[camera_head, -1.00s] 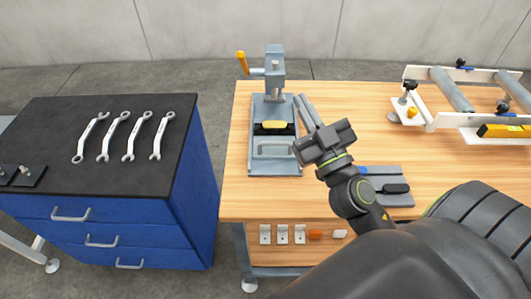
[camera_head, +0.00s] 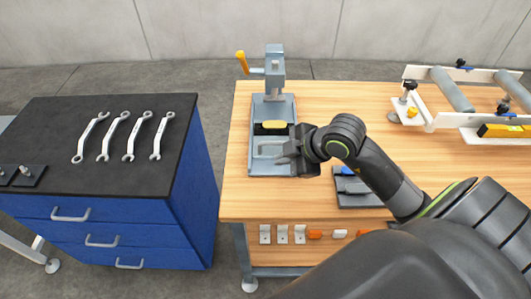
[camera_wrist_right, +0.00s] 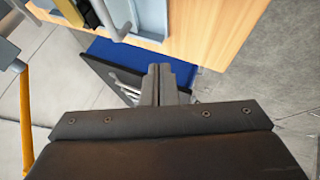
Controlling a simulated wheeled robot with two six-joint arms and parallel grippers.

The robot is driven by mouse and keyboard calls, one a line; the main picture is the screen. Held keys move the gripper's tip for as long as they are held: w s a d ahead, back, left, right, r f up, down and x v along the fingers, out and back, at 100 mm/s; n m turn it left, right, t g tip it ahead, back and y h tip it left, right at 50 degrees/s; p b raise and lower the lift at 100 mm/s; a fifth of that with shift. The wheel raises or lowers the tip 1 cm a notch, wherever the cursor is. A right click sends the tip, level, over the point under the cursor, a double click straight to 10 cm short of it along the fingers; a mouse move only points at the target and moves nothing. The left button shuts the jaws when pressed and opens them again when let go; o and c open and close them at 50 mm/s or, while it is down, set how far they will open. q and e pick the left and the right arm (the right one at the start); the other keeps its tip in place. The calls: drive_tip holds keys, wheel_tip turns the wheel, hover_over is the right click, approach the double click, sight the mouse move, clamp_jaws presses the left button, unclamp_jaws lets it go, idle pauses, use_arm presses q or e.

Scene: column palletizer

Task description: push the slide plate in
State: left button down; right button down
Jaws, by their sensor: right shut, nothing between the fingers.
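A grey press fixture (camera_head: 252,150) stands on the left part of the wooden workbench. In its tray lies the slide plate with a pale grey handle (camera_head: 266,149) at the near end and a yellow piece (camera_head: 273,125) on black behind it. My right gripper (camera_head: 281,156) is shut and empty. It points left over the fixture's near right side, its fingertips close to the handle; I cannot tell whether they touch. In the right wrist view the shut fingers (camera_wrist_right: 163,72) show at the middle, with part of the fixture (camera_wrist_right: 58,12) at the upper left. My left gripper is out of view.
The press column with an orange lever (camera_head: 242,62) rises behind the tray. A grey tray (camera_head: 356,199) lies right of the fixture, partly behind my arm. A roller frame (camera_head: 437,120) stands at the right. A blue cabinet (camera_head: 190,215) with several wrenches stands left, across a gap.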

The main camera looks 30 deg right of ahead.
drive_tip(key=d, duration=0.1)
approach(259, 157)
drive_tip(key=shift+m+h, duration=0.3)
drive_tip(key=a+f, duration=0.3)
drive_tip(key=f, duration=0.1)
drive_tip(key=shift+s, duration=0.35)
drive_tip(key=w, duration=0.1)
drive_tip(key=w+d, duration=0.1)
drive_tip(key=w, duration=0.1)
drive_tip(key=shift+p, duration=0.4)
drive_tip(key=shift+w+d+f, duration=0.15)
drive_tip(key=shift+w+d, duration=0.05)
drive_tip(key=shift+w, duration=0.3)
